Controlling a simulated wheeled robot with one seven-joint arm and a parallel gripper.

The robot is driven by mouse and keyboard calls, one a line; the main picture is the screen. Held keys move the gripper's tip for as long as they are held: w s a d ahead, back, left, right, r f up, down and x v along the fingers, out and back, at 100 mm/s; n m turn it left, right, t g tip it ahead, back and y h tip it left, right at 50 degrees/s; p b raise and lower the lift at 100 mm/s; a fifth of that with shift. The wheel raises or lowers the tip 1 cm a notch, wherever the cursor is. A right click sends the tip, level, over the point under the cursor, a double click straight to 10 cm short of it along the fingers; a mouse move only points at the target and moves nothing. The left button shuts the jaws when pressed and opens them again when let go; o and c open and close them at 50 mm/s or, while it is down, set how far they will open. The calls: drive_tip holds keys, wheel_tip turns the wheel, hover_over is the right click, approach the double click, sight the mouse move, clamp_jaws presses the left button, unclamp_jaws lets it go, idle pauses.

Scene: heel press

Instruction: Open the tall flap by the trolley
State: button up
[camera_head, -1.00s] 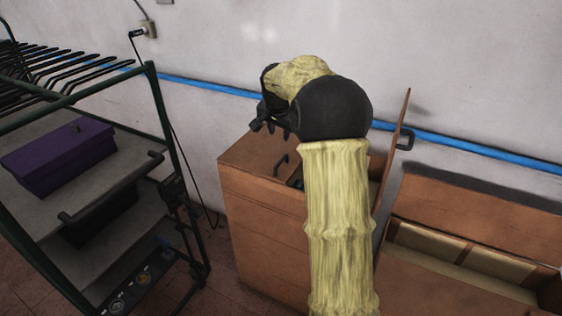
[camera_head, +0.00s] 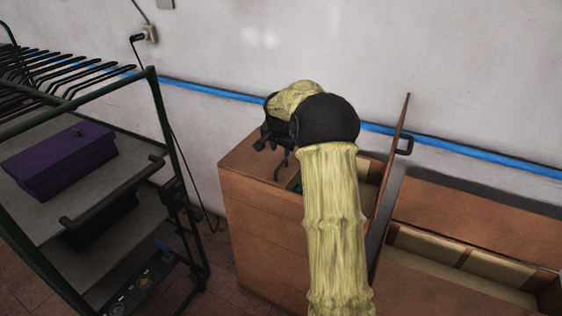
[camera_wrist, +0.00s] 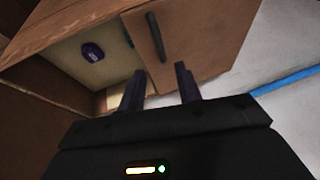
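The tall wooden cabinet (camera_head: 262,240) stands right of the trolley (camera_head: 165,150). Its top flap (camera_head: 248,160) beside the trolley lies flat and closed, with a dark bar handle (camera_head: 281,166). In the wrist view the flap (camera_wrist: 195,35) and its handle (camera_wrist: 155,38) lie just beyond the fingertips. My gripper (camera_head: 275,148) is over this flap, close to the handle. In the wrist view my gripper (camera_wrist: 160,82) has its two fingers apart with nothing between them. Whether a finger touches the handle cannot be told. My arm hides part of the cabinet top.
Another flap (camera_head: 390,165) with a handle (camera_head: 404,146) stands upright, right of my arm. Beside the closed flap is an open compartment with a small purple object (camera_wrist: 92,52). A lower open wooden chest (camera_head: 440,285) is at right. The trolley carries a purple box (camera_head: 60,162).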

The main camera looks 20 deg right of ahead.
sight(281, 164)
drive_tip(key=p+x, duration=0.1)
drive_tip(key=x, duration=0.8)
drive_tip(key=shift+w+d+f, duration=0.1)
drive_tip(key=shift+f, duration=0.1)
clamp_jaws()
